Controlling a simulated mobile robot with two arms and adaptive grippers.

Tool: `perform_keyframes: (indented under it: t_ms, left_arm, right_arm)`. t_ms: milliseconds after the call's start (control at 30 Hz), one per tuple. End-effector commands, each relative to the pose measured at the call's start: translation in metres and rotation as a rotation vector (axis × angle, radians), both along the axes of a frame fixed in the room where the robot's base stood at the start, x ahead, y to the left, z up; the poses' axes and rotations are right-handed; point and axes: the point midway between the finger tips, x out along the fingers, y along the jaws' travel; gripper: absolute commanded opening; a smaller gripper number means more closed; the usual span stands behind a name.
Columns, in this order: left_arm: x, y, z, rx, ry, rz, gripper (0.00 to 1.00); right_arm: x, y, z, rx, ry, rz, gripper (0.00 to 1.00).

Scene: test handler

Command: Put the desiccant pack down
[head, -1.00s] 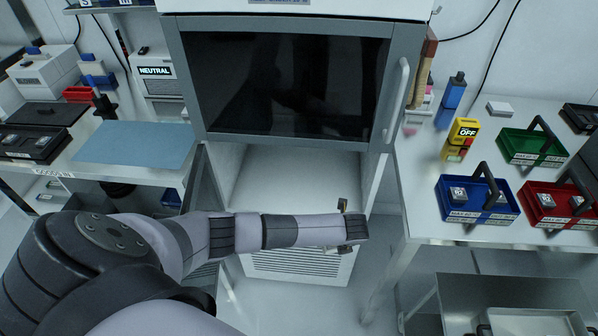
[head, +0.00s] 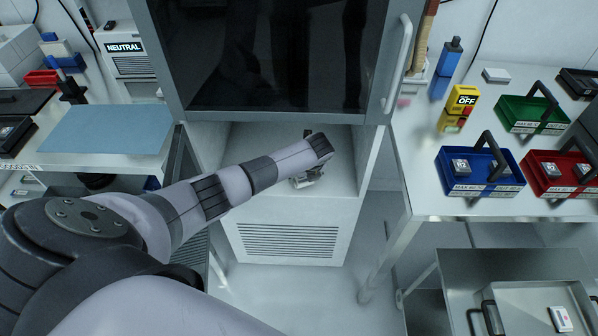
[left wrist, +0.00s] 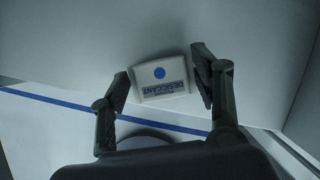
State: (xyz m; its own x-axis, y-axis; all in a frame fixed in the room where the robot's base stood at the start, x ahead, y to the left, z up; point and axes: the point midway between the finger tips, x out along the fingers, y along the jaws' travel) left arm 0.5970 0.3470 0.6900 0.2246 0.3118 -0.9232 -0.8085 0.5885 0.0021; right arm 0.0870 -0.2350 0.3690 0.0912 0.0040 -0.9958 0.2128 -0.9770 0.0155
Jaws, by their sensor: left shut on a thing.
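The desiccant pack (left wrist: 160,80) is a small white block with a blue dot and the printed word DESICCANT. In the left wrist view it sits between the two dark fingers of my left gripper (left wrist: 163,91), which is shut on it. In the head view my left gripper (head: 309,178) is at the open white compartment (head: 268,150) below the dark-windowed door. My wrist hides most of the gripper there, and I cannot make out the pack. A pale surface lies behind the pack; whether they touch is unclear. My right gripper is not in view.
The dark-windowed door (head: 270,55) is above my forearm. Side walls bound the compartment. A right bench holds blue (head: 460,188), red (head: 548,192) and green (head: 520,122) bins. A blue mat (head: 105,130) lies on the left bench. A metal tray (head: 520,295) is at lower right.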

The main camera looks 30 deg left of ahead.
Motion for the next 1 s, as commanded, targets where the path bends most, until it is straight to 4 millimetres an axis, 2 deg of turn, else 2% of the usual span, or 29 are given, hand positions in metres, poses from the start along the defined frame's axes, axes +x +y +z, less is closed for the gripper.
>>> perform_keyframes:
  t_ms: [267, 400, 767, 800, 1000]
  left_arm:
    - [0.026, 0.036, -0.005, -0.001, -0.003, 0.005, 0.36]
    - [0.025, 0.034, -0.016, -0.002, 0.0, 0.001, 0.36]
    - [0.025, 0.034, -0.017, -0.001, -0.001, 0.001, 0.36]
    - [0.025, 0.034, -0.017, -0.001, -0.001, 0.001, 0.59]
    - [0.025, 0.034, -0.016, -0.001, -0.001, 0.001, 0.72]
  right_arm:
    - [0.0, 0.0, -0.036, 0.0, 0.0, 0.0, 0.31]
    - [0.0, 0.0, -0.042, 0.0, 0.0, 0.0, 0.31]
    - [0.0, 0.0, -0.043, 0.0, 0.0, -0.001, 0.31]
    - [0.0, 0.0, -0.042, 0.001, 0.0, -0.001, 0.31]
    - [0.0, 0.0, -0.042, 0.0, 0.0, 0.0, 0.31]
